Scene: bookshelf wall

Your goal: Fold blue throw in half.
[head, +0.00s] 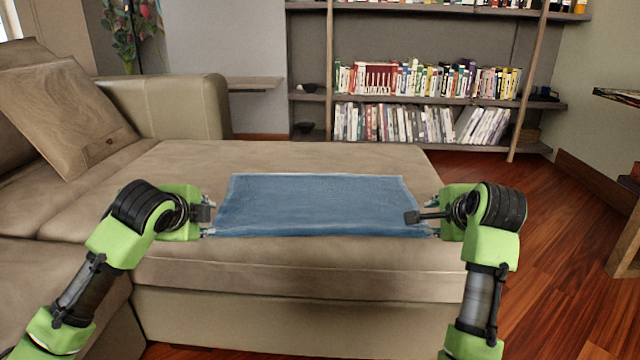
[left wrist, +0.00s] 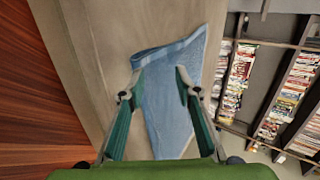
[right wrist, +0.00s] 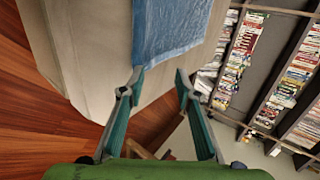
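The blue throw (head: 315,200) lies spread as a rectangle on the beige sofa seat (head: 290,155), its near edge close to the seat's front edge. My left gripper (head: 208,218) is at its left side; in the left wrist view the throw (left wrist: 168,105) shows between and beyond the parted fingers (left wrist: 158,80). My right gripper (head: 428,218) is at its right side; in the right wrist view the parted fingers (right wrist: 158,75) are by the throw's end (right wrist: 170,35), with nothing held between them. Whether the fingertips touch the cloth is unclear.
A brown cushion (head: 65,110) leans at the sofa's left, beside an armrest (head: 165,105). A bookshelf (head: 430,100) stands behind the sofa. Wooden floor (head: 560,250) is open at the right, with a wooden table (head: 625,240) at the far right edge.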

